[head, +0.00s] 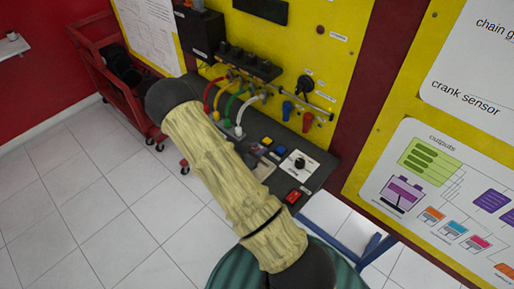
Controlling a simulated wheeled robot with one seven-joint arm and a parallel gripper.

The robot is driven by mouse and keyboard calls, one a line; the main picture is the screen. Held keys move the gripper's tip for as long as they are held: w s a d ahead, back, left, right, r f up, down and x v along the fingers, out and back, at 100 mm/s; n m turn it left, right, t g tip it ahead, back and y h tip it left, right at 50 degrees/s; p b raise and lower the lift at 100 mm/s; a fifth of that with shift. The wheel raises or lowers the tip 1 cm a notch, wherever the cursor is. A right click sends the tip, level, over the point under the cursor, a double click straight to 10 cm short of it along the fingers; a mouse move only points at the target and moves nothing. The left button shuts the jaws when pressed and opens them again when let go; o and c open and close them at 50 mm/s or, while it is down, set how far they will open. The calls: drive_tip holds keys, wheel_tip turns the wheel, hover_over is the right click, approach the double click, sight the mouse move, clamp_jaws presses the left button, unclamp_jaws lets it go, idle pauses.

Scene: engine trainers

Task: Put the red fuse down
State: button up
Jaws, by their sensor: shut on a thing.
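My wood-patterned arm link with dark joints crosses the middle of the head view and covers part of the black shelf (318,172). My gripper is not visible; the arm may hide it. A small red block (293,197) shows at the front right of the shelf, just right of my arm. I cannot tell whether it is the red fuse or whether anything holds it.
A white plate with a black knob (300,163) is on the shelf. Coloured cables (233,103) hang at the yellow panel (335,50). A red cart (100,65) stands at left, and a white-topped blue-framed stool (338,222) at lower right. Open tiled floor lies left.

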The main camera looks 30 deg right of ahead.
drive_tip(key=shift+f, duration=0.15)
drive_tip(key=o, duration=0.9)
drive_tip(key=shift+o, duration=0.2)
drive_tip(key=shift+r, duration=0.25)
drive_tip(key=shift+s+a, duration=0.1)
drive_tip(key=shift+a, duration=0.2)
drive_tip(key=b+v, duration=0.2)
drive_tip(key=v, duration=0.9)
drive_tip(key=shift+a, duration=0.2)
drive_tip(key=shift+r, duration=0.1)
